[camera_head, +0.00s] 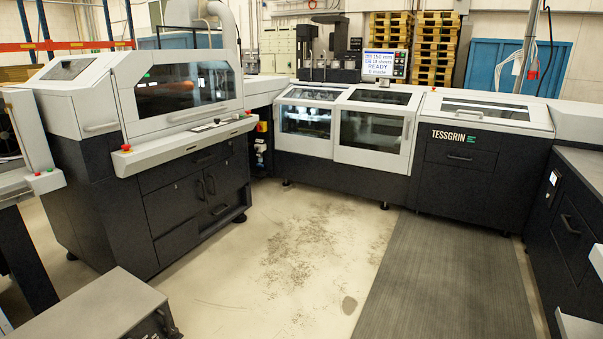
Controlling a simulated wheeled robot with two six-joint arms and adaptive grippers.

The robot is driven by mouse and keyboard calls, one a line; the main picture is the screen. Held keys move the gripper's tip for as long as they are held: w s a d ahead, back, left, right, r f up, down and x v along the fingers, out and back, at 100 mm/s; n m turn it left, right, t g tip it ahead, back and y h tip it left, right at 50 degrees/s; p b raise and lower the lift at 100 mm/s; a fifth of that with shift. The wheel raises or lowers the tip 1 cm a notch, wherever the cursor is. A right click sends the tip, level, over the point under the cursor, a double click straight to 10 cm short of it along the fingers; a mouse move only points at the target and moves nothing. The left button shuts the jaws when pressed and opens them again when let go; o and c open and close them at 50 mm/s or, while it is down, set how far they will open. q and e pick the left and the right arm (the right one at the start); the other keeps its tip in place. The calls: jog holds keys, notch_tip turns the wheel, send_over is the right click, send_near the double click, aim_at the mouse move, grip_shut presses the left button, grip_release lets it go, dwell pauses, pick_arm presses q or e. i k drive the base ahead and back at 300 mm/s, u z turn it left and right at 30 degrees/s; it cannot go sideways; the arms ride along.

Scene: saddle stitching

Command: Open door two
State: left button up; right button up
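No door in view carries a readable number, so I cannot tell which is door two. The machine at the back centre has two windowed doors side by side. The left windowed door (305,120) and the right windowed door (371,130) both look shut. The right one has an upright handle (407,128) near its right edge. Farther right, a lid with a window (485,110) on the TESSGRIN unit (462,170) also looks shut. Neither of my grippers is in view.
A machine with a sloped windowed hood (180,88) stands at left. A low grey-topped box (95,306) is at bottom left. Dark cabinets (565,225) line the right edge. A screen (378,64) reads READY.

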aim_at(221, 178)
jog(key=z, duration=0.1)
jog(key=i, duration=3.15)
jog(key=u, duration=0.4)
jog(key=i, duration=1.75)
jog(key=u, duration=0.5)
jog(key=i, duration=0.75)
jog(key=u, duration=0.1)
